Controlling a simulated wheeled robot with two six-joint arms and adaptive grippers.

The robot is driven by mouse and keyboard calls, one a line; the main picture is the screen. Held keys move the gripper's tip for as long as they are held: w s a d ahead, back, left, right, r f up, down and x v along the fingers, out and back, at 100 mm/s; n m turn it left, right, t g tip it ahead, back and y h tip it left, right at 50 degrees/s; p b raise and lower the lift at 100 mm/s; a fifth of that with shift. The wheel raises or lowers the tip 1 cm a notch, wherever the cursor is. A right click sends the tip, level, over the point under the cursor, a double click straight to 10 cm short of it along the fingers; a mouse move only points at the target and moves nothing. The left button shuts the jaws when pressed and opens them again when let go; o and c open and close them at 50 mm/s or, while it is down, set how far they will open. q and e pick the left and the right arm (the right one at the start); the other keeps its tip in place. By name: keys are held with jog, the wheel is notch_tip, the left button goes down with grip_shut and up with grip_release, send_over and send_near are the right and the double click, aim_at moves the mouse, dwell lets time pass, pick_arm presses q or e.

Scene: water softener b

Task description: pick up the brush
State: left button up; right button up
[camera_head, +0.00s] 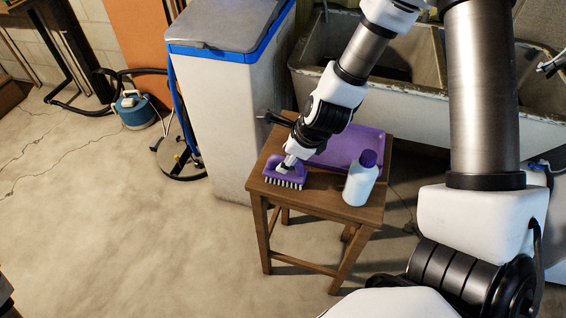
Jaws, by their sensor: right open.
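The brush (287,178) is purple with white bristles. It sits at the left side of the top of a wooden stool (318,197). My right gripper (287,164) comes down from the upper right, and its tip is right at the brush. The fingers look small and overlap the brush's upper part, so I cannot tell whether they touch it. The gripper is open. My left gripper is not in view.
A purple tray (352,148) lies on the stool behind my right arm. A white bottle with a purple cap (360,182) stands at its right. A white water softener with a blue-rimmed lid (222,110) and a sink (412,97) stand behind.

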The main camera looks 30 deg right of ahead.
jog(key=x, duration=0.2)
jog(key=shift+d+f+b, duration=0.1)
jog(key=shift+f+b, duration=0.25)
jog(key=shift+f, duration=0.05)
jog(key=shift+r, duration=0.1)
grip_shut()
jog(key=shift+r, duration=0.15)
jog(key=shift+r+p, duration=0.3)
jog(key=shift+r, duration=0.05)
notch_tip(320, 180, up, 17)
jog(key=p, duration=1.1)
